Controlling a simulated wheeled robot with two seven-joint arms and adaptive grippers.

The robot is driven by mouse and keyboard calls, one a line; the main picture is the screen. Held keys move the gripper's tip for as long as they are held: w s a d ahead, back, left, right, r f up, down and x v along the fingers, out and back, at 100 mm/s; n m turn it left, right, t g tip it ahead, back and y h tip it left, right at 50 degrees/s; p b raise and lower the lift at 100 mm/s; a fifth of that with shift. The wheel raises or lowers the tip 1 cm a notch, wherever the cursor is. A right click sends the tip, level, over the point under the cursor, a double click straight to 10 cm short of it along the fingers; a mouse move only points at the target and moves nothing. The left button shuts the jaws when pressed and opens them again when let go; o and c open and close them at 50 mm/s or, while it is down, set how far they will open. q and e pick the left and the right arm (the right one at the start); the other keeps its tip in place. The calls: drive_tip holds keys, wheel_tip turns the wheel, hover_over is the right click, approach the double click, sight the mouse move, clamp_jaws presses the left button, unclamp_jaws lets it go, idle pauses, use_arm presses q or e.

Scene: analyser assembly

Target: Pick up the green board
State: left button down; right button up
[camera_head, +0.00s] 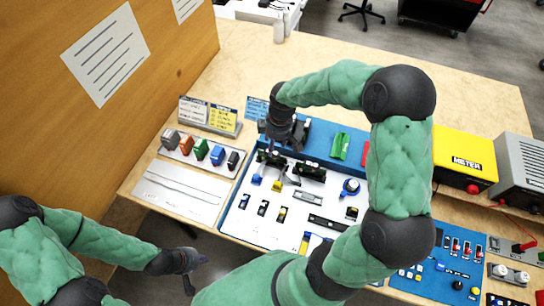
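A green board (341,146) lies on the blue strip at the back of the work tray, right of my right gripper. My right gripper (284,134) points down over the tray's back left corner, apart from the green board. Its fingertips are partly hidden, so its opening is unclear. My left gripper (190,272) is low at the front left, off the table's front edge. Its fingers look spread, with nothing between them, and it is far from the board.
The blue-edged tray (238,222) holds several small parts. Coloured blocks, including a green one (201,149), stand in a row at left. A yellow meter (464,158) and a grey box (521,168) stand at right. My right arm covers part of the tray.

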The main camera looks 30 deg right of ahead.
sight(272, 159)
drive_tip(key=shift+w+f, duration=0.15)
drive_tip(key=shift+f, duration=0.75)
drive_tip(key=f, duration=0.1)
drive_tip(key=f+b, duration=0.1)
drive_tip(key=f, duration=0.1)
drive_tip(key=f+b, duration=0.1)
drive_tip(key=f, duration=0.1)
drive_tip(key=shift+w+a, duration=0.1)
drive_tip(key=shift+w, duration=0.15)
clamp_jaws()
